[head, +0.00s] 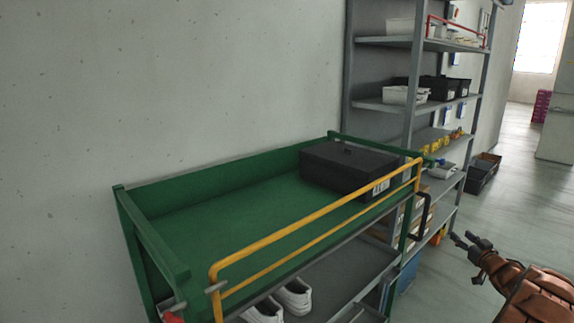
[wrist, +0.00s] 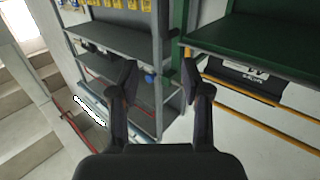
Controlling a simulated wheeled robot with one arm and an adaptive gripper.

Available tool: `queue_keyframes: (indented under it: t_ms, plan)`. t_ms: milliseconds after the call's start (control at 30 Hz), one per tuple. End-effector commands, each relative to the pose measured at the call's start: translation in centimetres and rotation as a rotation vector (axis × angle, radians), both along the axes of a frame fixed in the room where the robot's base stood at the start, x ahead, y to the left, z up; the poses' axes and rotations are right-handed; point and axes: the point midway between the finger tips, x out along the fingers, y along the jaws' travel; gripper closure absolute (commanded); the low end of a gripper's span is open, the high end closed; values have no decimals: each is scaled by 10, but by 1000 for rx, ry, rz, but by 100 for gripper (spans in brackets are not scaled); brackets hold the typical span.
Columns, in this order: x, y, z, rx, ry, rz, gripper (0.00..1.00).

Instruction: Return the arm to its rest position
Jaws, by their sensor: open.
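My gripper (head: 464,242) is at the lower right in the head view, at the end of my orange arm, out to the right of the green cart. In the wrist view, the two dark fingers of my gripper (wrist: 163,85) stand apart with nothing between them. The gripper is empty and touches nothing that I can see.
A green cart (head: 240,207) with a yellow rail (head: 290,232) holds a black box (head: 345,165) on top and white shoes (head: 293,296) below. Grey shelves (head: 385,104) with bins stand behind it. A dark crate (head: 482,172) lies on the floor. The floor at right (head: 510,205) is clear.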

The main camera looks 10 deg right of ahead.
Motion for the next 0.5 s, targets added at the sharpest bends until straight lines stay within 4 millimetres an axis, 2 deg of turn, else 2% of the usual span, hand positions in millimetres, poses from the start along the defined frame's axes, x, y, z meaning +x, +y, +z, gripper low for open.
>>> queue_keyframes:
  t_ms: [267,500]
  plan:
    - [35,34,44,-4,68,-86,52]
    - [52,82,77,9,177,-172,52]
